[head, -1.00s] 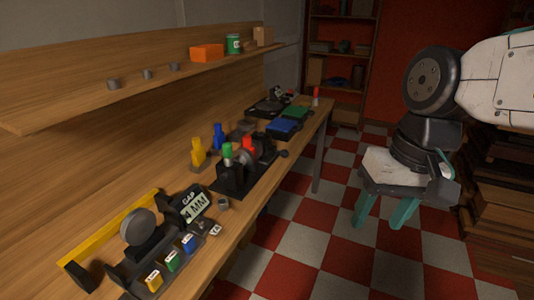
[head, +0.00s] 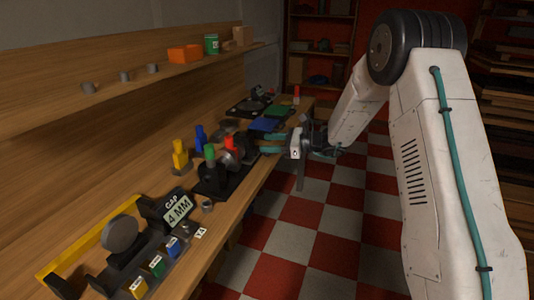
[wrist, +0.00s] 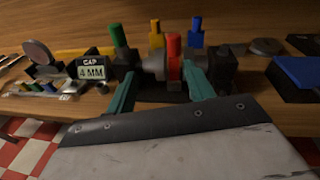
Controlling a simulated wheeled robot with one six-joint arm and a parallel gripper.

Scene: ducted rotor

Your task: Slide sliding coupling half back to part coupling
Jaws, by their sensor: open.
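The coupling rig stands on a black base (head: 212,188) on the bench, with green and red upright handles. Its grey round coupling body (head: 228,158), also in the wrist view (wrist: 154,66), sits between the handles. The red handle (wrist: 174,50) is right of the grey body in the wrist view; the green handle (wrist: 117,38) is to its left. I cannot tell exactly which piece is the sliding half. My gripper (head: 262,143) is open, its teal fingers pointing at the rig from the bench's front side. In the wrist view the fingers frame the grey body and red handle, apparently empty.
Yellow (head: 179,154) and blue (head: 201,138) handled pieces stand behind the rig. A "GAP 4 MM" sign (head: 177,209) and a gauge stand with coloured blocks are nearer. Blue and green trays lie beyond. The aisle beside the bench is clear.

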